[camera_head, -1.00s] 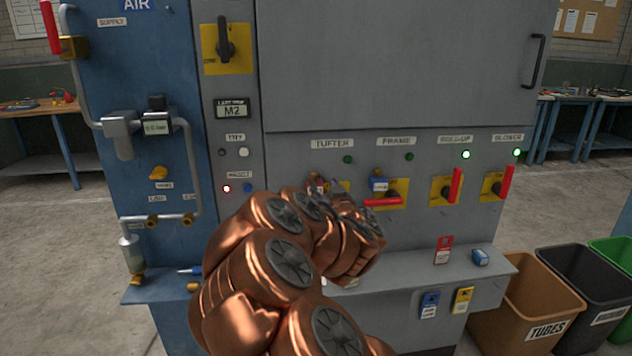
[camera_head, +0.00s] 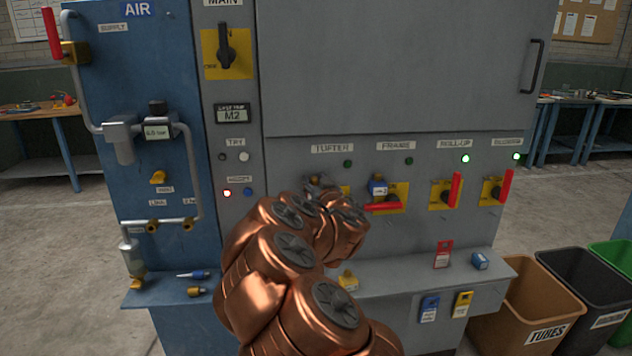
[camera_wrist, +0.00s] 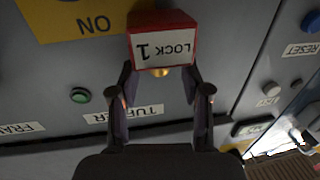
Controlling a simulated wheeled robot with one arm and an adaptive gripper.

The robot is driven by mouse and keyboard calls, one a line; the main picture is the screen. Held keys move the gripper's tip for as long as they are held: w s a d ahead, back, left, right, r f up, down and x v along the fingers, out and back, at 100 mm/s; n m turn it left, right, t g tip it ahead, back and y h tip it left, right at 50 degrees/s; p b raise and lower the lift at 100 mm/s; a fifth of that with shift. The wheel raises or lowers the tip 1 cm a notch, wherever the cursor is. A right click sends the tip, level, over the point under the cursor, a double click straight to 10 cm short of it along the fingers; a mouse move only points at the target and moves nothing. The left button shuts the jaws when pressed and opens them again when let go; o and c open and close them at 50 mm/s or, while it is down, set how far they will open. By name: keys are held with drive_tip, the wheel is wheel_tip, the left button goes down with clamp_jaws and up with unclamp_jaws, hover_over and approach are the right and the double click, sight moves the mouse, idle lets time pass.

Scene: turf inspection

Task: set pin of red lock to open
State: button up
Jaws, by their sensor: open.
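The red lock (camera_wrist: 162,22), labelled LOCK 1, appears upside down at the top of the wrist view, beside the yellow TUFTER switch plate (camera_wrist: 75,15). A brass-coloured pin (camera_wrist: 160,72) sticks out of the lock's face toward my gripper. My gripper (camera_wrist: 159,84) is open, with one finger on each side of the pin and its tips close to the lock's label edge. I cannot tell whether the tips touch the lock. In the head view my copper arm hides the red lock and most of the TUFTER switch.
A blue lock (camera_head: 378,186) hangs at the FRAME switch, whose red handle (camera_head: 382,207) lies level. The ROLL-UP handle (camera_head: 455,189) stands upright. The ledge carries a yellow lock (camera_head: 348,281), a red tag (camera_head: 443,254) and another blue lock (camera_head: 480,261). Bins (camera_head: 528,300) stand at right.

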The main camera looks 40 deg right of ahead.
drive_tip(key=shift+c, duration=0.3)
clamp_jaws()
idle(0.6)
